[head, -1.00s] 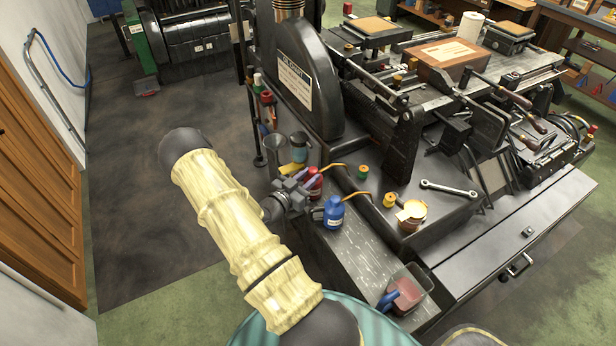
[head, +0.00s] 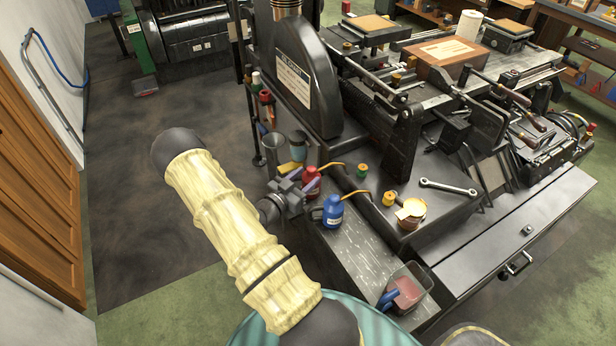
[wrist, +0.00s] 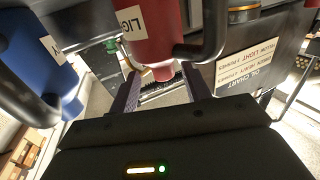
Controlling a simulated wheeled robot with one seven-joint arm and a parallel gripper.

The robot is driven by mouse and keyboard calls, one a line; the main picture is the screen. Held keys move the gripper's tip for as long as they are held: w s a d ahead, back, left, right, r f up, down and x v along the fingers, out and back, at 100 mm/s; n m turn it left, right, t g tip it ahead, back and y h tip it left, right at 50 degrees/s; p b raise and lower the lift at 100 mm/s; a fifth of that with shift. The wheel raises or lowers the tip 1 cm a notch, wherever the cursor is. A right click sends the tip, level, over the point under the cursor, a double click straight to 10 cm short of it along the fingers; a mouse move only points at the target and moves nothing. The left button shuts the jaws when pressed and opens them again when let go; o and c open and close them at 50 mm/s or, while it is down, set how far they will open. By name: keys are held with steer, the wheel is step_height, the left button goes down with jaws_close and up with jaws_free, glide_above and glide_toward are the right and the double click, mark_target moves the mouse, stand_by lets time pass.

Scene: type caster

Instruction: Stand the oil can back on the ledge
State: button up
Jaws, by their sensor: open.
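A red oil can (head: 311,179) with a long yellow spout stands on the ledge (head: 352,243) beside the black machine. Its red body and label also show close up in the wrist view (wrist: 153,30). A blue oil can (head: 333,211), also with a yellow spout, stands in front of it, and it shows at left in the wrist view (wrist: 35,65). My gripper (head: 302,185) is open at the red can, its purple fingers to either side of the can's narrow end in the wrist view (wrist: 162,88). I cannot tell whether they touch it.
A yellow item (head: 291,168), partly hidden, lies behind my gripper. A grey funnel-like cup (head: 273,148) and a teal jar (head: 298,150) stand near it. The ledge between bin and blue can is clear.

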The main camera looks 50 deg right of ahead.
steer(key=a+b, duration=0.2)
steer(key=a, duration=0.8)
steer(key=shift+s+a, duration=0.3)
steer(key=shift+a, duration=0.05)
steer(key=w+a+r+n+t+y, duration=0.2)
steer(key=w+a+n+t+y, duration=0.15)
steer(key=a+y, duration=0.4)
steer(key=w+a+r+n+t+y, duration=0.2)
steer(key=w+a+n+y, duration=0.25)
steer(key=a+y, duration=0.3)
steer(key=s+a+r+n+g+y, duration=0.1)
steer(key=s+a+r+n+g, duration=0.1)
steer(key=s+a+r+n, duration=0.2)
steer(key=s+a+r+n+g+y, duration=0.2)
steer(key=s+a+r+n, duration=0.2)
steer(key=s, duration=0.6)
steer(key=shift+s+r+n, duration=0.15)
steer(key=shift+n, duration=0.55)
